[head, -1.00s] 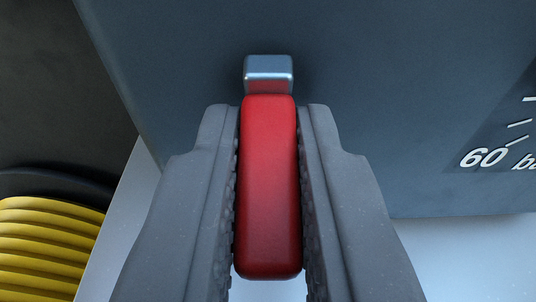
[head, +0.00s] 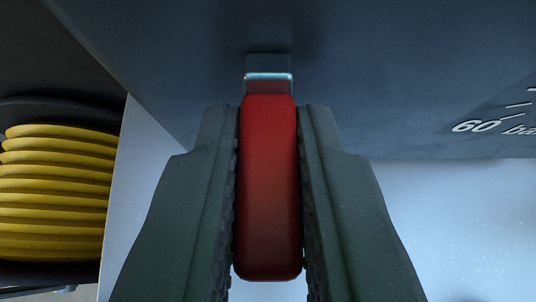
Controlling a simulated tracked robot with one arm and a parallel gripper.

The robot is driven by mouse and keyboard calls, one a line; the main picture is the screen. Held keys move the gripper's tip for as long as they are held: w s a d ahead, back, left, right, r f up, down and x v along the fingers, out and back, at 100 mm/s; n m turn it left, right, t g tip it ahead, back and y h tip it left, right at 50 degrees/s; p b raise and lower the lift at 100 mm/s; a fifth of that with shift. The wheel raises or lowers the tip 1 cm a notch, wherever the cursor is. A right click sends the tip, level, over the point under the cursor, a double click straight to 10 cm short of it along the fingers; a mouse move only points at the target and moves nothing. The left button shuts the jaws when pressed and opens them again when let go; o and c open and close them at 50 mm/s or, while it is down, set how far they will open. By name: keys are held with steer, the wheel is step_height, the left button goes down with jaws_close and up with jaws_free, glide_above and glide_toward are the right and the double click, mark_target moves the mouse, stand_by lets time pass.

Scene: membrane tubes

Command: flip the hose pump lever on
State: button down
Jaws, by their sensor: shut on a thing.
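The red lever (head: 268,190) is in the middle of the head view. Its far end meets a small metal stub (head: 268,70) on the dark blue-grey pump housing (head: 380,80). My gripper (head: 269,125) is shut on the red lever, with one ribbed grey finger against each long side. The lever's near end shows between the fingers. The lever's inner sides are hidden by the fingers.
A yellow coiled hose (head: 55,190) with a dark rim sits at the left, apart from my gripper. A gauge marking "60 bar" (head: 480,126) is on the housing at the right. A pale surface (head: 450,220) lies below the housing.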

mark_target(269, 162)
steer(key=shift+r+p, duration=0.15)
steer(key=shift+p, duration=0.5)
steer(key=c, duration=1.4)
jaws_free()
steer(key=shift+w, duration=0.1)
steer(key=p+v, duration=0.3)
steer(key=shift+w+r+p, duration=0.15)
steer(key=shift+p, duration=0.2)
steer(key=p+v, duration=0.1)
steer(key=v, duration=0.1)
steer(key=shift+s+r+p, duration=0.15)
steer(key=shift+s+p, duration=0.15)
steer(key=shift+s, duration=0.05)
steer(key=b+v, duration=0.1)
steer(key=v, duration=0.7)
